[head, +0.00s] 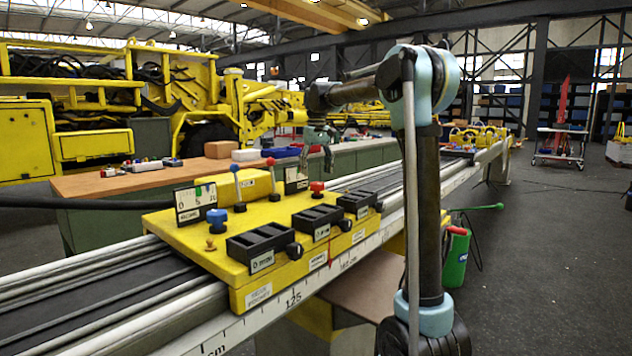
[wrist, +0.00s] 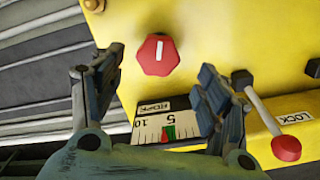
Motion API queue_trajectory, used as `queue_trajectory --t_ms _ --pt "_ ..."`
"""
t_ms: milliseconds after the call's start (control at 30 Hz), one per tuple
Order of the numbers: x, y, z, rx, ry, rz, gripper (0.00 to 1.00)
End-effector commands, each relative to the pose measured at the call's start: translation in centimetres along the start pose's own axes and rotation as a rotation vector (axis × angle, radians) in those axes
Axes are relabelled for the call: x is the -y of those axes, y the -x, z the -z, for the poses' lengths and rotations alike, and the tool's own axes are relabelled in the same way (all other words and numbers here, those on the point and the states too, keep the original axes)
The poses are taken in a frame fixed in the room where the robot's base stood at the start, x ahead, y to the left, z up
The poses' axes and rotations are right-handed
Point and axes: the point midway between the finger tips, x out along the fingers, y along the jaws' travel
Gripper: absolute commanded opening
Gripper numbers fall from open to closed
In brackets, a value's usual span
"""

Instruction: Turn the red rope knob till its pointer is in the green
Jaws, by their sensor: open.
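The red rope knob (wrist: 159,55) is a six-sided knob with a white line on top, on a yellow panel; the head view shows it too (head: 317,187). My gripper (wrist: 161,64) is open, with one finger on each side of the knob in the wrist view and a gap to each. In the head view my gripper (head: 318,150) hangs above the knob, apart from it. The rope gauge (wrist: 167,128) appears upside down, with a small green band and a red pointer close by it. I cannot tell whether the pointer lies within the band.
A lever with a red ball (wrist: 286,148) stands beside the gauge, near one finger; a lock label is by it. The yellow panel (head: 262,290) also carries a blue knob (head: 217,220), a blue-ball lever (head: 238,188) and black boxes (head: 258,244).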

Motion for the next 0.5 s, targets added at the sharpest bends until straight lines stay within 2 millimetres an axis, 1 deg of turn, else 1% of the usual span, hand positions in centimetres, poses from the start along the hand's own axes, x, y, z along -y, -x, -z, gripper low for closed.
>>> queue_trajectory --t_ms 33,100,233,400,500 --pt "0.0 1.0 0.0 0.000 0.000 0.000 0.69" --pt "0.0 2.3 0.0 0.000 0.000 0.000 0.69" --pt "0.0 4.4 0.0 0.000 0.000 0.001 0.69" --pt "0.0 6.3 0.1 0.001 0.001 0.001 0.69" --pt "0.0 6.9 0.1 0.001 0.001 0.001 0.69"
